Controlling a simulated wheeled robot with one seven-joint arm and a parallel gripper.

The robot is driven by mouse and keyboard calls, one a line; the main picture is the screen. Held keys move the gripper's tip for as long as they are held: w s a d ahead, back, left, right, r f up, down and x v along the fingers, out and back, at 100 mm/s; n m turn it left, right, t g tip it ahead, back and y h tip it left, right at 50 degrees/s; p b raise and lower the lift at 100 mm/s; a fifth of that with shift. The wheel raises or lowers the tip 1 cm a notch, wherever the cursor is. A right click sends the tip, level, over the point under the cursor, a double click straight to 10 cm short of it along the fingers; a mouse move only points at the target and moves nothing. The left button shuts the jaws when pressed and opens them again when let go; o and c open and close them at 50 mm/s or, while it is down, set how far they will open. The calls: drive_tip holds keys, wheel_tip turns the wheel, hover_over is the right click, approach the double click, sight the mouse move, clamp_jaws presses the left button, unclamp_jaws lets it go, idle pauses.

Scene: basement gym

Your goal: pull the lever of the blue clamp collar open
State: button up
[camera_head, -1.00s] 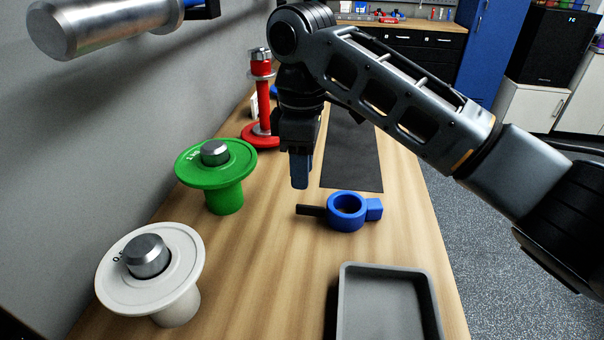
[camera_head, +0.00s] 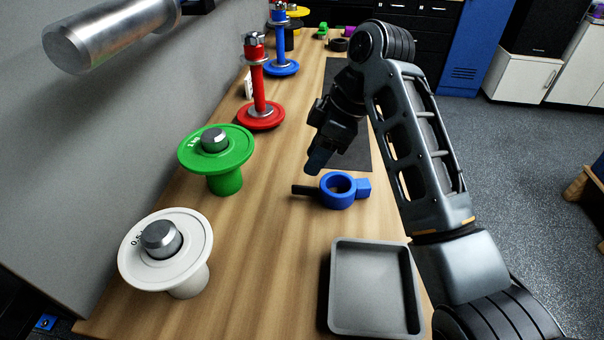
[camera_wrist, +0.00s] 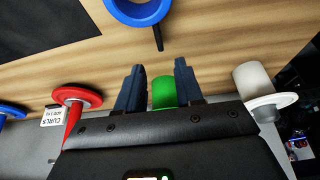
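The blue clamp collar (camera_head: 338,192) lies on the wooden bench, a thick ring with a blue block on its right side. Its dark lever (camera_head: 305,190) sticks out to the left. My gripper (camera_head: 314,168) is just above and behind the lever, tilted, and does not appear to touch it. In the wrist view my gripper (camera_wrist: 158,80) shows two fingers apart with nothing between them. There the collar (camera_wrist: 137,8) is cut by the top edge, and its lever (camera_wrist: 158,38) points down toward the gap between the fingers.
A grey tray (camera_head: 374,328) sits in front of the collar. A white plate holder (camera_head: 190,225) and a green one (camera_head: 225,182) stand at left, with red (camera_head: 260,90) and blue (camera_head: 281,45) posts behind. A dark mat (camera_head: 358,155) lies behind the collar.

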sight(300, 186)
drive_tip(key=shift+f, duration=0.6)
drive_tip(key=shift+p+x, duration=0.4)
drive_tip(key=shift+x, duration=2.95)
clamp_jaws()
